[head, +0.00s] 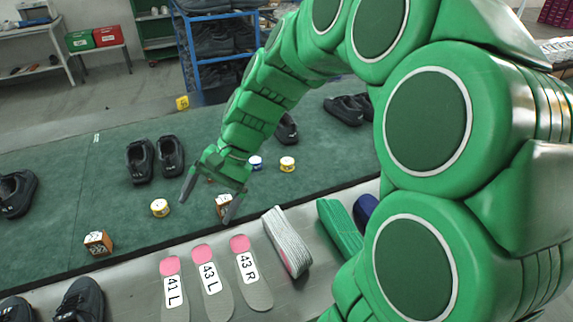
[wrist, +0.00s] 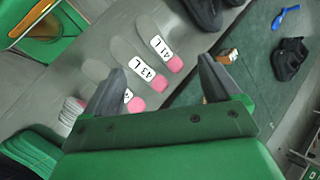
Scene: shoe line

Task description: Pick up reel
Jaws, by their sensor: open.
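Several small round reels stand on the green mat, and I cannot tell which one the task names. A yellow-and-white reel (head: 160,208) stands just left of my gripper. Another yellow-and-white reel (head: 288,164) and a blue-and-white reel (head: 256,162) stand behind and to the right of it. My gripper (head: 206,211) points down, open, with no object seen held between its fingers. In the wrist view the open fingers (wrist: 162,65) have the insoles beyond them, and no reel shows clearly there.
A small orange-and-white box (head: 224,206) is partly hidden by my finger; another (head: 98,243) stands front left. Labelled insoles (head: 211,290), a grey-white bundle (head: 287,240) and a green bundle (head: 340,228) lie on the grey strip. Black shoes (head: 155,159) stand on the green mat (head: 70,185).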

